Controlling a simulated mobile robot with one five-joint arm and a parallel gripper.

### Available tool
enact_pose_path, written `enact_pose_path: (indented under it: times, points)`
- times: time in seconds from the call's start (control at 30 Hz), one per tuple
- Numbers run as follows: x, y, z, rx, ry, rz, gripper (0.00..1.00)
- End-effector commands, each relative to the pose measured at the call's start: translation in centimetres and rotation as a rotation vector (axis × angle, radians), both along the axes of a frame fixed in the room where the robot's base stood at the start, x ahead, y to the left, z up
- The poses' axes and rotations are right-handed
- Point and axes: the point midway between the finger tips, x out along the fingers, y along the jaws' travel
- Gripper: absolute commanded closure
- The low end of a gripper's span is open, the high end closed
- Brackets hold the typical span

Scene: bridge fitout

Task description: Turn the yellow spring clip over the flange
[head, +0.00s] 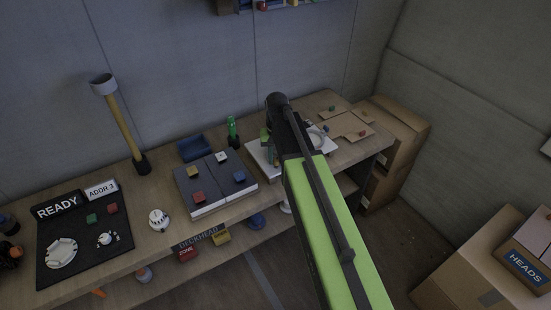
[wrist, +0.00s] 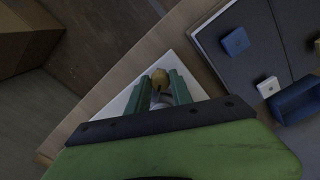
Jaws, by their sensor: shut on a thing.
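My gripper (wrist: 160,84) points down over a white plate (wrist: 120,104) in the wrist view, its teal fingers on either side of a small yellow piece, which looks like the yellow spring clip (wrist: 160,76). The jaws are shut on it. A pale rounded part shows between the fingers below the clip; I cannot tell whether it is the flange, or whether the clip sits over it. In the head view my arm covers much of the white plate (head: 257,162), and the clip cannot be made out there.
A dark grey case (head: 208,190) with coloured blocks lies left of the plate, and a green bottle-like object (head: 232,130) stands behind. A blue tray (head: 195,147) is at the back. Cardboard boxes (head: 397,135) stand at the bench's right end. The floor at right front is partly clear.

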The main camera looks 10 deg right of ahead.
Motion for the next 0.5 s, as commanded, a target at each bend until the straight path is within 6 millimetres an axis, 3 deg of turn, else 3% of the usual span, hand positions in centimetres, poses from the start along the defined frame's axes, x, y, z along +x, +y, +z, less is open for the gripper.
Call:
enact_pose_path:
  times: [0.5]
  points:
    - [-0.06, -0.03, -0.02, -0.002, 0.001, 0.075, 1.0]
